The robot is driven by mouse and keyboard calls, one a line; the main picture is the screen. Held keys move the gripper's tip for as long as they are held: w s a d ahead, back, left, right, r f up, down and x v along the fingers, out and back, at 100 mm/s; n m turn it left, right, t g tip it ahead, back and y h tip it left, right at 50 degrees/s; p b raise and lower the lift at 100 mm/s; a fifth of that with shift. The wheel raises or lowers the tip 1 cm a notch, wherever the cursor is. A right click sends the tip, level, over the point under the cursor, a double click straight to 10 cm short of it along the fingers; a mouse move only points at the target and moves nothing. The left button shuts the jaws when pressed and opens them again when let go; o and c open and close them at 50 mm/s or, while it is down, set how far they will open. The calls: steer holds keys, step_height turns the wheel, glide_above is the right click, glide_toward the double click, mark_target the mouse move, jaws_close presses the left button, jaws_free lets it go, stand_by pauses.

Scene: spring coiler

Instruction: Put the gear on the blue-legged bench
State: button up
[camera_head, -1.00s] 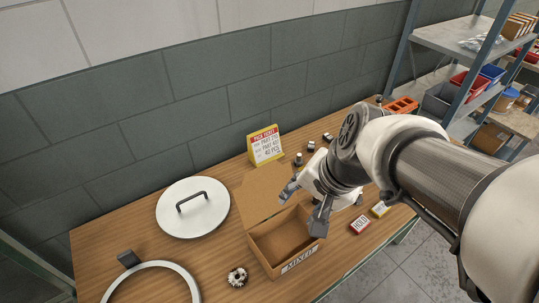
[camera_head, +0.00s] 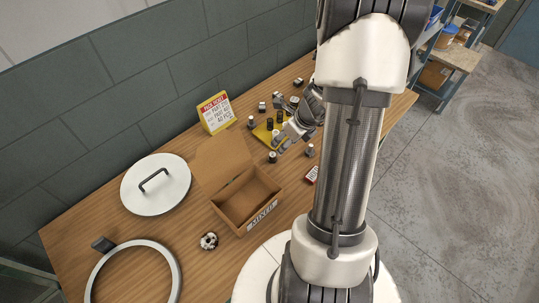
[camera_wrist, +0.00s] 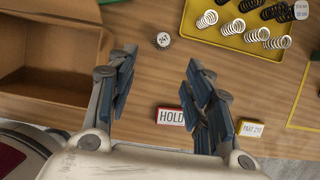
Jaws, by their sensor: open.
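A wooden-topped bench (camera_head: 457,58) with bluish legs stands at the far right across the floor, partly hidden by the shelf posts.
A white lid (camera_head: 156,184) and a ring (camera_head: 135,268) lie on the table's left. A yellow tray (camera_wrist: 233,38) holds several springs. A HOLD card (camera_wrist: 170,117) stands nearby. Grey floor (camera_head: 450,170) is open to the right of the table.

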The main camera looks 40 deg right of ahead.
steer(key=b, duration=0.4)
glide_above(273, 154)
steer(key=s, duration=0.3)
steer(key=f, duration=0.8)
steer(key=shift+a+f, duration=0.1)
steer(key=shift+a, duration=0.15)
steer(key=shift+d+b+x, duration=0.15)
steer(key=shift+b+x, duration=0.4)
steer(key=shift+x, duration=0.9)
steer(key=shift+d+b+x, duration=0.15)
steer(key=shift+b+x, duration=0.35)
steer(key=shift+x, duration=1)
steer(key=shift+w, duration=0.15)
jaws_close()
